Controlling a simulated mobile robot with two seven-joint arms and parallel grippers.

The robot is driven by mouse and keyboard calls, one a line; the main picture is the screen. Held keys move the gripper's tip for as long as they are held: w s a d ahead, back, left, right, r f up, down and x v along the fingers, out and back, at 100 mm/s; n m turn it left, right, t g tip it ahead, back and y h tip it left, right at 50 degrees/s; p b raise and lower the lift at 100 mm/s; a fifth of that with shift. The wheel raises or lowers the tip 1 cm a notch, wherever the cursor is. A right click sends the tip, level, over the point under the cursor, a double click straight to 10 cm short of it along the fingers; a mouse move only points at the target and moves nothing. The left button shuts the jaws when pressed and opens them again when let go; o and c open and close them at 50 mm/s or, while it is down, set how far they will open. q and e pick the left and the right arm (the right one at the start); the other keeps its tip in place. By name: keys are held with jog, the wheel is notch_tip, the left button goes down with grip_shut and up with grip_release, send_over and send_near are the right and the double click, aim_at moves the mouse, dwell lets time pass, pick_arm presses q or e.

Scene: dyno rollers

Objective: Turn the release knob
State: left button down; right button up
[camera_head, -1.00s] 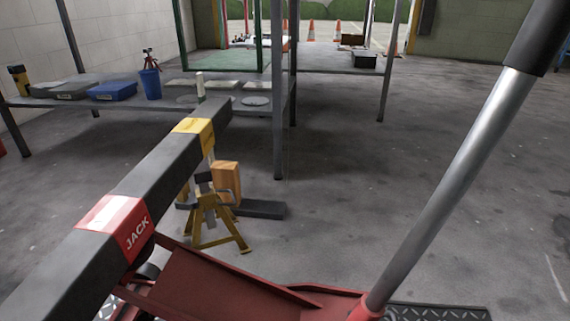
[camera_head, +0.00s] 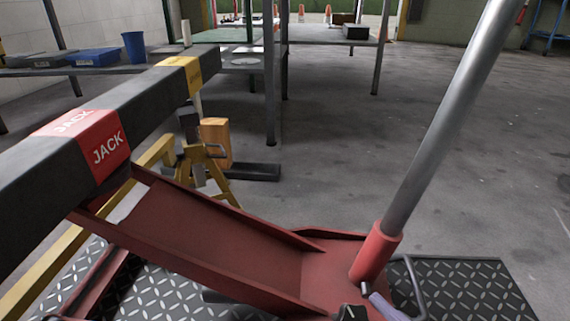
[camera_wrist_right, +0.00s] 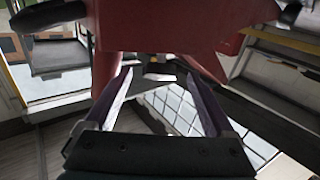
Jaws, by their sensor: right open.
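The red floor jack (camera_head: 215,245) fills the lower middle of the head view, with its grey handle pole (camera_head: 435,140) rising from a red socket (camera_head: 376,254). I cannot clearly pick out the release knob. A purple-grey finger of my right gripper (camera_head: 385,304) shows at the bottom edge, close below the socket. In the right wrist view my right gripper (camera_wrist_right: 160,78) is open, its fingers spread below the red jack body (camera_wrist_right: 180,22). Small pale and dark parts lie between or beyond the tips, too unclear to name. My left gripper is not in view.
A dark beam marked JACK (camera_head: 150,115) crosses the left side above the jack. A yellow jack stand (camera_head: 207,172) and an orange block (camera_head: 216,142) stand behind. Black tread plate (camera_head: 465,283) lies beside the jack. The concrete floor (camera_head: 480,150) at right is clear.

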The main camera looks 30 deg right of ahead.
jog(key=shift+w+a, duration=0.15)
jog(key=shift+w, duration=0.8)
jog(key=shift+c, duration=0.3)
jog(key=c, duration=1.3)
